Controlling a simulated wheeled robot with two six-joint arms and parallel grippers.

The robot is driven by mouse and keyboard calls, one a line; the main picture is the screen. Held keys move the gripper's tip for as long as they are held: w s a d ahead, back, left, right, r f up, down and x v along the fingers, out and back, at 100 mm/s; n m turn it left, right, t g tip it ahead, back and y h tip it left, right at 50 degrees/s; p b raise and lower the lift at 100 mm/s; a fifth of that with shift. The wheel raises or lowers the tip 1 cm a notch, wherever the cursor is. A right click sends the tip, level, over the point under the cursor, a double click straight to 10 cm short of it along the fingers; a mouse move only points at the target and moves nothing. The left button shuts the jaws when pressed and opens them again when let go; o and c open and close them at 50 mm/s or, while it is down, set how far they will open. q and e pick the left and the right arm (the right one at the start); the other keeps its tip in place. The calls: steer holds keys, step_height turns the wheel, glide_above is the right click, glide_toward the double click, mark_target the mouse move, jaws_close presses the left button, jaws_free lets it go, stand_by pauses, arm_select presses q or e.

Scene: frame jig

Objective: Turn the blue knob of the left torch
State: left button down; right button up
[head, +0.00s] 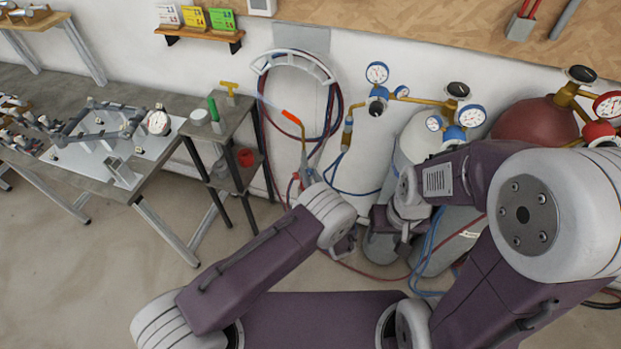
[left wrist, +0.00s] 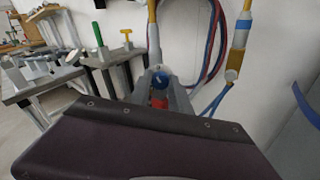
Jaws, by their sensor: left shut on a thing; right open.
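My left gripper (head: 307,177) is at the torch's lower end. In the left wrist view its fingers (left wrist: 160,88) lie on both sides of the blue knob, shut on it. My right gripper (head: 398,238) is open and low in front of the cylinders, partly hidden by its arm.
A small stand (head: 235,125) with green and yellow handled tools is left of the torch. A steel workbench (head: 165,165) stands further left. Gas cylinders with gauges (head: 377,73) and a dark red cylinder (head: 535,125) are right. Hoses (head: 335,115) hang behind the torch and trail on the floor.

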arm_select(q)
steer(key=m+g+b, duration=0.1)
steer(key=m, duration=0.3)
steer(key=shift+m+y, duration=0.3)
steer(key=shift+m, duration=0.1)
stand_by(0.5)
steer(key=c, duration=1.2)
jaws_free()
